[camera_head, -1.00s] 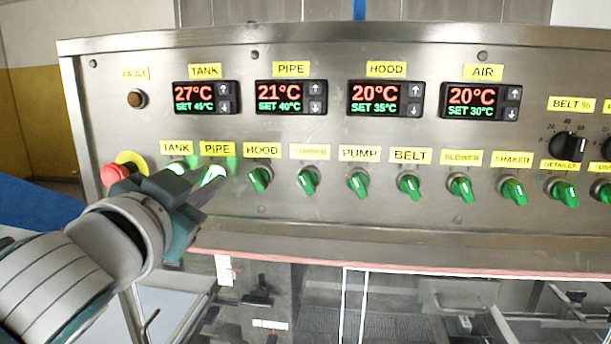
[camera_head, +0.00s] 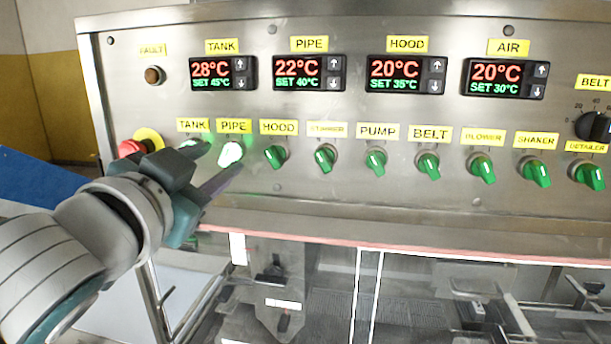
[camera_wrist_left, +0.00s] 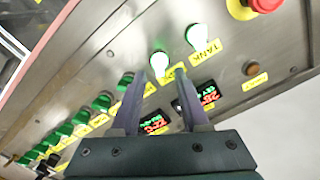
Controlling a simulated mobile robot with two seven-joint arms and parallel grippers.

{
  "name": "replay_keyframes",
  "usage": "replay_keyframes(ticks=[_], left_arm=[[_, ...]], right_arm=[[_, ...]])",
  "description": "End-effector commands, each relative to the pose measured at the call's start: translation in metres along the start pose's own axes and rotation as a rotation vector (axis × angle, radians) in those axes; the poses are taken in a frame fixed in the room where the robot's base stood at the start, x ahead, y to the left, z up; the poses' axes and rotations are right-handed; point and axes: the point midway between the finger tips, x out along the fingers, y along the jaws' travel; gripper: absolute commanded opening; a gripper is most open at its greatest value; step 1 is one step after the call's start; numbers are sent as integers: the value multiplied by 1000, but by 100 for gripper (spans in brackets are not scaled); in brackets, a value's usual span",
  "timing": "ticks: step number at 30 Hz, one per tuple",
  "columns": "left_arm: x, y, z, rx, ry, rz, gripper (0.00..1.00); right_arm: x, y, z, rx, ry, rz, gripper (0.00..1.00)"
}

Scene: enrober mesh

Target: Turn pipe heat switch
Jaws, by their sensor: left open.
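The pipe heat switch (camera_head: 230,154) is lit bright green-white below the yellow PIPE label (camera_head: 234,126). It also shows lit in the left wrist view (camera_wrist_left: 159,63), just beyond the fingertips. The PIPE display (camera_head: 309,72) reads 22°C, set 40°C. My left gripper (camera_head: 222,160) is open, its two fingers apart at the pipe switch in the head view. In the left wrist view the open fingers (camera_wrist_left: 160,78) have nothing between them; I cannot tell whether they touch the switch. My right gripper is not in view.
The tank switch (camera_wrist_left: 197,37) is lit beside the pipe switch, partly hidden by my gripper in the head view. The unlit hood switch (camera_head: 276,156) is close on the right. A red emergency button (camera_head: 131,148) is at the left. The panel's lower edge lies below.

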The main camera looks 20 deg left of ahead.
Motion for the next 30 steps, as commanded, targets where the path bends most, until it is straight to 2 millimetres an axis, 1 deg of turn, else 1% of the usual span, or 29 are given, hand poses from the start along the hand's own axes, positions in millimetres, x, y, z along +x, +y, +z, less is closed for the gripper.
replay_keyframes(ticks=[1,6,12,18,30], left_arm=[[-10,3,4,-1,1,2,45],[-41,3,5,0,-1,1,45],[-68,2,3,0,-1,1,45],[-76,0,0,1,0,0,45],[-76,0,0,1,0,0,45]], right_arm=[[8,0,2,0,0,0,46],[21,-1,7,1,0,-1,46],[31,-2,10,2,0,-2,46],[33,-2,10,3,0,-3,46],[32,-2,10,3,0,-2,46]])
